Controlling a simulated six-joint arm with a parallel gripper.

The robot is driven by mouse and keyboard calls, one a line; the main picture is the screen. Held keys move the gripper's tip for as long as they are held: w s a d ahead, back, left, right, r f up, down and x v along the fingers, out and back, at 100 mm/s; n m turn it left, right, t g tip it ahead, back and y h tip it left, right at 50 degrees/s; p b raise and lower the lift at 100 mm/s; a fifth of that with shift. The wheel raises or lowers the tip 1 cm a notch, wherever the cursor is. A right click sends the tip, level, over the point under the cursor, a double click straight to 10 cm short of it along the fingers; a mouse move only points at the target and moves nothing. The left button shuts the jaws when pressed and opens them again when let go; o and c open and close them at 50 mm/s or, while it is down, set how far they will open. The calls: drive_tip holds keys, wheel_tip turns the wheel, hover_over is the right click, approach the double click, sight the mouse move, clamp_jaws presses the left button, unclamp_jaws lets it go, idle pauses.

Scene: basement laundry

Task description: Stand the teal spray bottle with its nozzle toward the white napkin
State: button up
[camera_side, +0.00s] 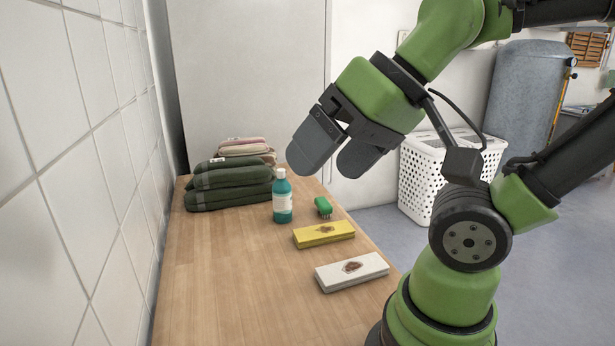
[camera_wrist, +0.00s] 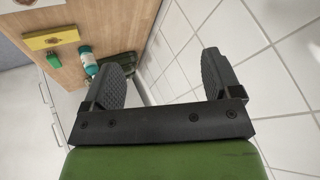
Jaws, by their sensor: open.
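The teal bottle (camera_side: 282,203) stands upright on the wooden table, with a white label and a pale top. Which way its nozzle points is too small to tell. It also shows in the wrist view (camera_wrist: 90,65), partly beside one finger. The white napkin (camera_side: 352,271) lies flat near the table's right edge, with a brown stain; only its edge shows in the wrist view (camera_wrist: 30,4). My gripper (camera_side: 327,163) is open and empty, raised above the table and apart from the bottle. Both spread fingers show in the wrist view (camera_wrist: 163,75).
A yellow folded cloth (camera_side: 323,235) lies between the bottle and the white napkin. A green brush (camera_side: 323,206) sits right of the bottle. Stacked dark green towels (camera_side: 228,187) are behind it to the left. A tiled wall (camera_side: 75,180) borders the left side. The table's front left is clear.

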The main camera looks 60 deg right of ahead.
sight(279, 189)
drive_tip(key=shift+w+d, duration=0.1)
drive_tip(key=w+d+f+n+g+h, duration=0.3)
drive_tip(key=w+d+n+h, duration=0.25)
drive_tip(key=d, duration=0.25)
drive_tip(key=w+d+f+n+g+h, duration=0.3)
drive_tip(key=w+d+f+n+h, duration=0.15)
drive_tip(key=w+d+n, duration=0.35)
drive_tip(key=w+d+f+n+t+h, duration=0.1)
drive_tip(key=w+d+f+n, duration=0.2)
drive_tip(key=f+n, duration=0.1)
drive_tip(key=w+d+f+n+t+h, duration=0.1)
drive_tip(key=w+d+f+n+h, duration=0.1)
drive_tip(key=w+d+f+n, duration=0.2)
drive_tip(key=w+d+f+n+t+h, duration=0.1)
drive_tip(key=w+d+f+n+h, duration=0.1)
drive_tip(key=w+d+f+n, duration=0.2)
drive_tip(key=shift+d+f, duration=0.15)
drive_tip(key=shift+f, duration=0.8)
drive_tip(key=shift+f+x, duration=0.2)
drive_tip(key=shift+x, duration=1.25)
drive_tip(key=shift+f+x, duration=0.15)
drive_tip(key=shift+x, duration=1.3)
drive_tip(key=shift+w, duration=0.1)
drive_tip(key=c, duration=1.3)
